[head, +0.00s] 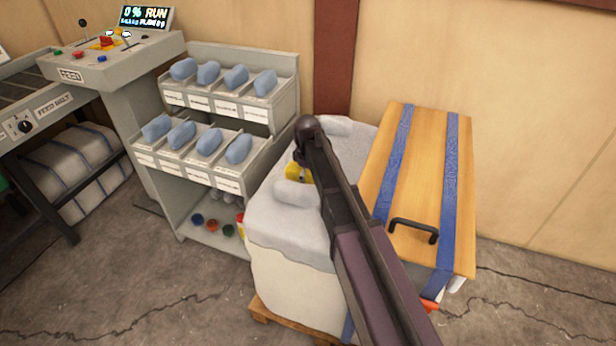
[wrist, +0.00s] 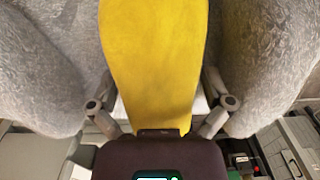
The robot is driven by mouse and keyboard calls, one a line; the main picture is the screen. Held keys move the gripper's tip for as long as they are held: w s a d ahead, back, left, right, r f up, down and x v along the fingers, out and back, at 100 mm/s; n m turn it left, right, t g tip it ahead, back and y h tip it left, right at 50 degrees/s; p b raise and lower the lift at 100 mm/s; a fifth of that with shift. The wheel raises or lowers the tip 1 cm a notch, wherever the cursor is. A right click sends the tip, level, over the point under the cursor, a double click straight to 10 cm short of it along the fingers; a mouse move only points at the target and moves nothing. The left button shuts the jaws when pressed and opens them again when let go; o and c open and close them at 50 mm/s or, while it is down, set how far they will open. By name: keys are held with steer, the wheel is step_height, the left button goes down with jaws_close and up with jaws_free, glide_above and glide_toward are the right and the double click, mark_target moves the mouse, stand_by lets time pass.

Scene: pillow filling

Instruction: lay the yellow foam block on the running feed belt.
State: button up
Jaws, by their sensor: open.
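The yellow foam block (head: 294,173) shows as a small patch among grey fluffy filling, partly hidden by my arm in the head view. In the wrist view the yellow block (wrist: 155,60) fills the middle, with grey filling on both sides. My gripper (wrist: 160,104) is open, its fingers apart on either side of the block's near part; I cannot tell whether they touch it. In the head view my gripper (head: 301,157) is small, beneath the dark arm end. The feed belt (head: 28,90) is at the far left, only partly in view.
A grey shelf rack (head: 182,208) with blue pillows stands between the feed belt and the white bin (head: 290,283). A wooden lid (head: 424,165) with blue straps and a black handle is right of the bin. A control console (head: 115,65) stands at upper left, its display reading RUN.

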step_height(320, 180, up, 12)
steer(key=p, duration=1.1)
steer(key=shift+p, duration=0.3)
steer(key=shift+w, duration=0.1)
steer(key=shift+d, duration=0.1)
steer(key=s+d+m, duration=0.4)
steer(key=s+d, duration=0.1)
steer(key=s, duration=0.2)
steer(key=s+d+m, duration=0.5)
steer(key=s, duration=0.2)
steer(key=s+d+m, duration=0.4)
steer(key=s+d, duration=0.2)
steer(key=s, duration=0.2)
steer(key=shift+m, duration=0.3)
steer(key=shift+a, duration=0.1)
